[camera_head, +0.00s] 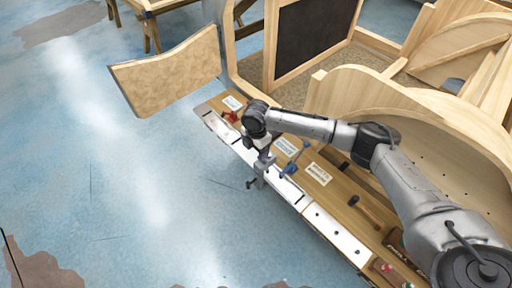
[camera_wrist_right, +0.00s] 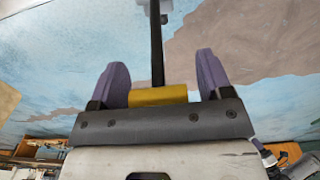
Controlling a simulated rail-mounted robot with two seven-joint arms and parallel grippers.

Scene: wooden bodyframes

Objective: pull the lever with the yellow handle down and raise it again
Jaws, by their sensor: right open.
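The yellow handle (camera_wrist_right: 158,95) shows in the right wrist view, low between the two purple fingers of my right gripper (camera_wrist_right: 162,75). The fingers are open, one on each side of the handle; it lies nearer the left finger, with a gap to the right one. A dark rod (camera_wrist_right: 157,45) runs up from the handle in that view. In the head view my right gripper (camera_head: 262,172) is at the front edge of the wooden bench (camera_head: 318,190). The yellow handle cannot be made out there, and my arm covers part of the bench. My left gripper is not in view.
A red lever (camera_head: 230,116) stands left of my gripper and a blue lever (camera_head: 292,163) close to its right. A dark-headed wooden handle (camera_head: 366,209) is farther right. A tan panel (camera_head: 170,72) juts out at the upper left. The blue floor in front is open.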

